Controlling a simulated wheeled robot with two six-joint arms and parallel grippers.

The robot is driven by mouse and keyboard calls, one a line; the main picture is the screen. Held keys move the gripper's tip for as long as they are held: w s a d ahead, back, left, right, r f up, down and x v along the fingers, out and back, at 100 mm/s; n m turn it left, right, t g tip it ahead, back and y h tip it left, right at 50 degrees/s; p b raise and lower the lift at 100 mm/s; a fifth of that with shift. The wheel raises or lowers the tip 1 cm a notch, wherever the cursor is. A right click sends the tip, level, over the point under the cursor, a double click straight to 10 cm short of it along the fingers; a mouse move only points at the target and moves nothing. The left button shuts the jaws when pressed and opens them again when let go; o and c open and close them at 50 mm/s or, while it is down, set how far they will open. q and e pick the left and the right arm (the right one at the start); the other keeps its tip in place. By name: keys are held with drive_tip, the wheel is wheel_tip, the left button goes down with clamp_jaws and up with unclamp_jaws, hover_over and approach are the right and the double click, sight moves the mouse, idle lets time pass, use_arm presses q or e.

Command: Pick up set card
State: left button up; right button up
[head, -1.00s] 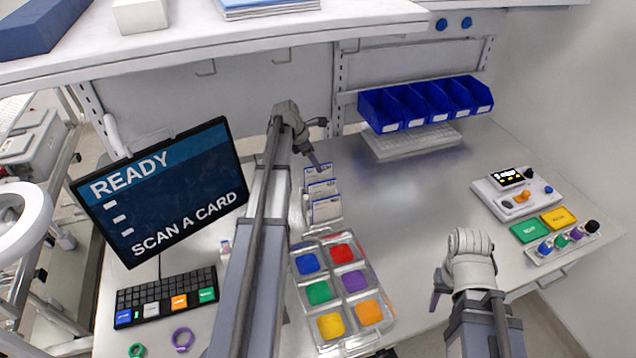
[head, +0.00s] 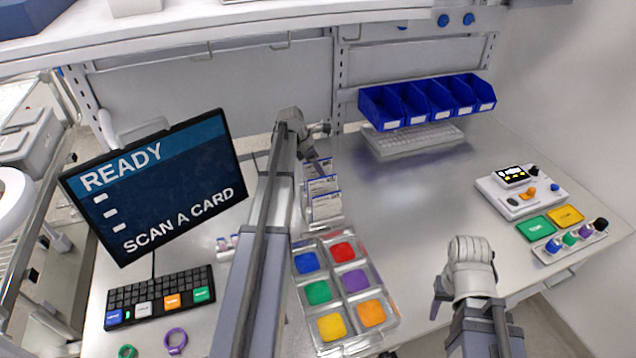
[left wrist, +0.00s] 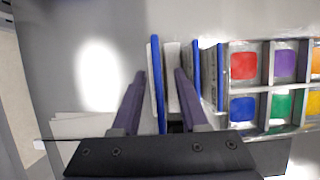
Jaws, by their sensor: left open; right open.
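Several white cards with blue edges stand upright in a clear rack (head: 328,225); the back card (head: 317,166), middle card (head: 322,187) and front card (head: 326,207) show in the head view. My left gripper (head: 313,160) is open at the back card. In the left wrist view, its fingers (left wrist: 160,75) lie on either side of the back card (left wrist: 155,85), with a pale strip beside it. Whether the fingers touch the card I cannot tell. My right gripper (head: 437,292) is at the right, away from the cards; its fingers are mostly hidden by its wrist.
A tray (head: 345,290) of coloured compartments sits just in front of the rack. The monitor (head: 155,190) reads "READY, SCAN A CARD", with a keyboard (head: 160,300) below. Blue bins (head: 425,102) hang behind; a control box (head: 520,192) is right. The table's middle right is clear.

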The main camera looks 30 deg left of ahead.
use_arm(q)
drive_tip(key=b+x, duration=0.1)
drive_tip(key=x, duration=0.1)
drive_tip(key=shift+f, duration=0.35)
drive_tip(key=shift+r, duration=0.1)
clamp_jaws()
